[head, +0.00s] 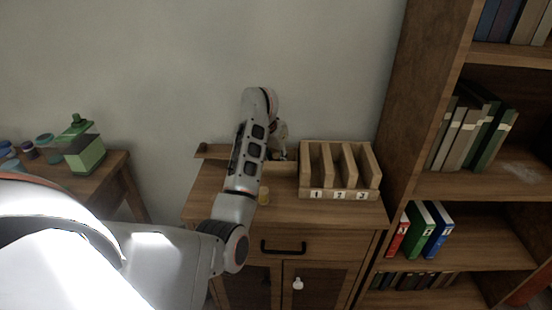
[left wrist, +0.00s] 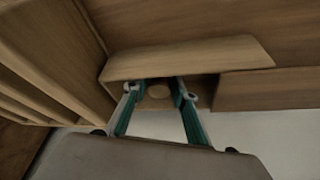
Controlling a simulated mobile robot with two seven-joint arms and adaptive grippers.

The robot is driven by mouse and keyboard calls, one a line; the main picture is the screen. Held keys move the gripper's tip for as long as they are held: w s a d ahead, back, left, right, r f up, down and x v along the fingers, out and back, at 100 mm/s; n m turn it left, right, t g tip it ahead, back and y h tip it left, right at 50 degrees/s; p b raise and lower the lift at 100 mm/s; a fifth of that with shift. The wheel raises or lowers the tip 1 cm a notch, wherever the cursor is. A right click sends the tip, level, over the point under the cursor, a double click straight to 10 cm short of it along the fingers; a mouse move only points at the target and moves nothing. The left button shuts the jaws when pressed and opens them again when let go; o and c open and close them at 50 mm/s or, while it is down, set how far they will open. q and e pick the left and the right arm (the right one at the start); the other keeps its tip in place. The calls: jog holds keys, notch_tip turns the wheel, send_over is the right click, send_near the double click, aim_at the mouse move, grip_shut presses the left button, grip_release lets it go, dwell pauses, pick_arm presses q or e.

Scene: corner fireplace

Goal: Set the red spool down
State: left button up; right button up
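The wooden box (head: 216,152) lies at the back of the cabinet. My right gripper is not in view.
A slotted wooden rack (head: 338,195) marked 1, 2, 3 stands just right of the box. A tall bookshelf (head: 412,110) bounds the right.

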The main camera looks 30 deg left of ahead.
pick_arm(q)
jog(key=shift+r, duration=0.5)
jog(key=p+v, duration=0.4)
jog(key=v, duration=0.7)
jog(key=shift+s+r+p, duration=0.15)
jog(key=shift+r+p, duration=0.05)
jog(key=shift+p, duration=0.1)
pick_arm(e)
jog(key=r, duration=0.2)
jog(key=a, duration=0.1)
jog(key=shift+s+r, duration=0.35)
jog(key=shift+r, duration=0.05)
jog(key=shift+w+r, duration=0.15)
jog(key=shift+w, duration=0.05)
